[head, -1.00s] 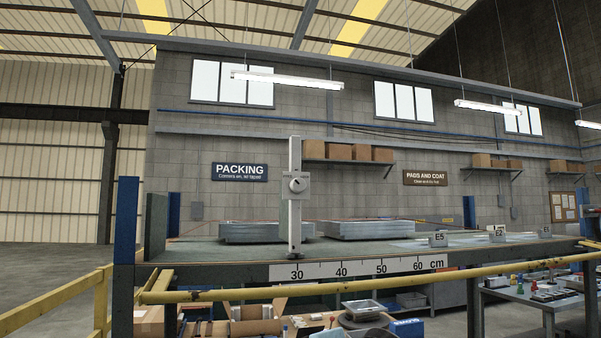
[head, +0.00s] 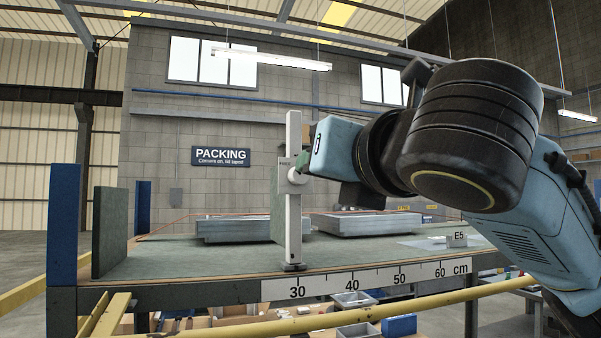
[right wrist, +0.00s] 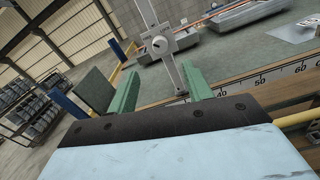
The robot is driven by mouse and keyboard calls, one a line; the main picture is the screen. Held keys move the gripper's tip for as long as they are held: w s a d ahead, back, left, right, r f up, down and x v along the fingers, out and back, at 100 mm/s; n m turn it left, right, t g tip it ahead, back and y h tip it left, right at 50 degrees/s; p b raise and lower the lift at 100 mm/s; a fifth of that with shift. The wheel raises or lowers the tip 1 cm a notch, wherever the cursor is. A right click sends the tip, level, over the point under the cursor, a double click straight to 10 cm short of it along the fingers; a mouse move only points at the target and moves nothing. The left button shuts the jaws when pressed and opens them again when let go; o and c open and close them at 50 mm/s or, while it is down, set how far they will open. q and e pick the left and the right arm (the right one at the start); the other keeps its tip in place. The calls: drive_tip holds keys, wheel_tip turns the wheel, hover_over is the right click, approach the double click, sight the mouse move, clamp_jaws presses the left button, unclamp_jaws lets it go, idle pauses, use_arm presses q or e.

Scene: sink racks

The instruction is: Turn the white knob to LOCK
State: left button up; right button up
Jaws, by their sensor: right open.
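The white knob (head: 295,177) sits on a small plate on an upright grey post (head: 293,215) at the bench's front edge. My left gripper is not seen.
A centimetre scale (head: 365,278) runs along the front edge. A yellow rail (head: 350,317) crosses in front. Upright blue and green panels (head: 64,225) stand at the left end.

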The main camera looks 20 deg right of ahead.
sight(299, 175)
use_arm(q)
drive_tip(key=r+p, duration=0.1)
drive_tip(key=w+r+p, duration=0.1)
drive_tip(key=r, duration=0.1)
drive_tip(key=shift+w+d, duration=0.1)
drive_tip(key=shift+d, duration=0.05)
use_arm(e)
drive_tip(key=w, duration=1.1)
drive_tip(key=shift+a, duration=0.2)
drive_tip(key=shift+c, duration=0.4)
drive_tip(key=c, duration=0.9)
